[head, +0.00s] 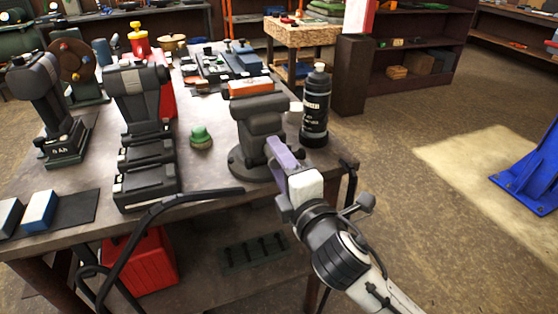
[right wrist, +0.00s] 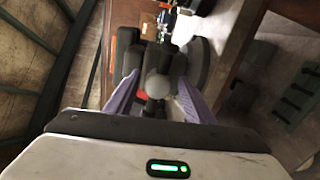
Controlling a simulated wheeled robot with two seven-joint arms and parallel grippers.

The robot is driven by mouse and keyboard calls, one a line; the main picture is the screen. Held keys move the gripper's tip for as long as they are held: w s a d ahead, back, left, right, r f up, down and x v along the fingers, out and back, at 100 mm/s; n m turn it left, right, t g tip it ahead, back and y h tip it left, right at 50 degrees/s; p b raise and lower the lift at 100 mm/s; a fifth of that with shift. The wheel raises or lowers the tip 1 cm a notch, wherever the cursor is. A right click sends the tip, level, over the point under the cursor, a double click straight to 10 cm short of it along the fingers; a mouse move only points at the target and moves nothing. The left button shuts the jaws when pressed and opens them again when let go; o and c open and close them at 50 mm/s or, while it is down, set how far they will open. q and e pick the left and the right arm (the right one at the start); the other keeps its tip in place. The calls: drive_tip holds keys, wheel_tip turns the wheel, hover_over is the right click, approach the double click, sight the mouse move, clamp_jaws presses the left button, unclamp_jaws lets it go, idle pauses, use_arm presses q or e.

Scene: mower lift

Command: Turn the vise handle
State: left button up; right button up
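The dark grey bench vise (head: 258,125) stands on a round base near the right front corner of the workbench. My right gripper (head: 279,150), with lilac fingers, is at the vise's front right side. In the right wrist view, the vise handle (right wrist: 158,86) shows as a dark bar with a round grey knob. The fingers of my right gripper (right wrist: 159,80) are spread on both sides of the knob, with a gap visible on each side. In the head view the gripper hides the handle. My left gripper is not in view.
A black bottle (head: 315,110) stands on the workbench (head: 215,178) close right of the vise. A green knob-like object (head: 201,137) sits left of it. A red container (head: 145,262) is below. Floor at the right is open.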

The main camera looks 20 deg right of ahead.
drive_tip(key=s+b, duration=0.1)
drive_tip(key=s, duration=0.9)
drive_tip(key=shift+s+d+r, duration=0.15)
drive_tip(key=shift+r, duration=0.1)
drive_tip(key=s+a+f+m+g+y, duration=0.1)
drive_tip(key=s+f+m+g, duration=0.2)
drive_tip(key=f, duration=0.8)
drive_tip(key=s+f+m+g, duration=0.15)
drive_tip(key=f+m, duration=0.35)
drive_tip(key=f, duration=0.6)
drive_tip(key=s+f+m+g, duration=0.2)
drive_tip(key=s+f+m, duration=0.2)
drive_tip(key=f, duration=0.4)
drive_tip(key=s+d+f+m+g, duration=0.1)
drive_tip(key=s+f+m+g, duration=0.1)
drive_tip(key=s+f+m, duration=0.3)
wheel_tip(320, 180, down, 3)
drive_tip(key=shift+s+y, duration=0.4)
drive_tip(key=shift+s, duration=0.5)
